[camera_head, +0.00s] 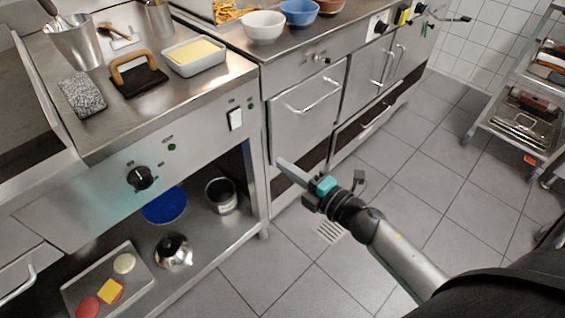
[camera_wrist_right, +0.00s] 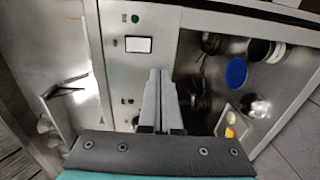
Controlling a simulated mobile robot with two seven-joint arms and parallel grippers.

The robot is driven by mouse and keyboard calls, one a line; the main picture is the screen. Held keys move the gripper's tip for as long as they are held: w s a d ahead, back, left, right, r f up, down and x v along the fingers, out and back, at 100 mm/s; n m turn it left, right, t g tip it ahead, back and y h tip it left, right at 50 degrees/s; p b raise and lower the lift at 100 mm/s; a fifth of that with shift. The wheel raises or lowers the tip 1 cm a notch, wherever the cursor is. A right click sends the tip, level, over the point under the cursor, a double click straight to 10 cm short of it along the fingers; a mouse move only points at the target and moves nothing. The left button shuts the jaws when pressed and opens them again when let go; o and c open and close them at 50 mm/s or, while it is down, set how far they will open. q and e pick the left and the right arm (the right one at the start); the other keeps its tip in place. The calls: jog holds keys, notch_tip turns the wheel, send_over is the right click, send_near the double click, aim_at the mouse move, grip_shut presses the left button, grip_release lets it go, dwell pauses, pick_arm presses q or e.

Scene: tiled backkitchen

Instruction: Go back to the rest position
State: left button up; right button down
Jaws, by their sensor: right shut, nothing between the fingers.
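My right gripper (camera_head: 281,163) is in the middle of the head view, on the arm that comes in from the lower right. Its fingers are together and empty, in front of the steel cabinets and above the tiled floor. In the right wrist view the closed fingers (camera_wrist_right: 158,78) point at the counter front, near a white switch (camera_wrist_right: 138,45). I cannot tell the exact gap to the counter. My left gripper is in neither view.
The steel counter (camera_head: 225,75) holds a butter dish (camera_head: 195,57), a scraper (camera_head: 137,77) and a grey sponge (camera_head: 82,95). Its lower shelf holds a tray (camera_head: 70,292) and a blue lid (camera_head: 165,205). A rack (camera_head: 508,80) stands right. Floor tiles between are clear.

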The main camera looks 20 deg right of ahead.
dwell(0.4)
jog(key=s+d+f+m+g+h+p, duration=0.1)
jog(key=s+d+f+m+g+h, duration=0.3)
jog(key=f, duration=0.6)
jog(key=s+d+f+m+g+h+p, duration=0.15)
jog(key=s+f+m, duration=0.25)
jog(key=f+m, duration=0.45)
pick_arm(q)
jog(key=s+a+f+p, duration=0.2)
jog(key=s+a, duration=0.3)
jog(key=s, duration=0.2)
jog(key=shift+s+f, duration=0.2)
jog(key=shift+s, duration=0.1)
pick_arm(e)
jog(key=s+f+m+g, duration=0.3)
jog(key=s+f, duration=0.5)
jog(key=s, duration=0.4)
jog(key=s+a+f+m+g, duration=0.1)
jog(key=s+f+m+g, duration=0.3)
jog(key=s+f, duration=0.4)
jog(key=s+g+h, duration=0.1)
jog(key=s, duration=0.3)
jog(key=shift+a+f, duration=0.25)
jog(key=shift+f, duration=0.05)
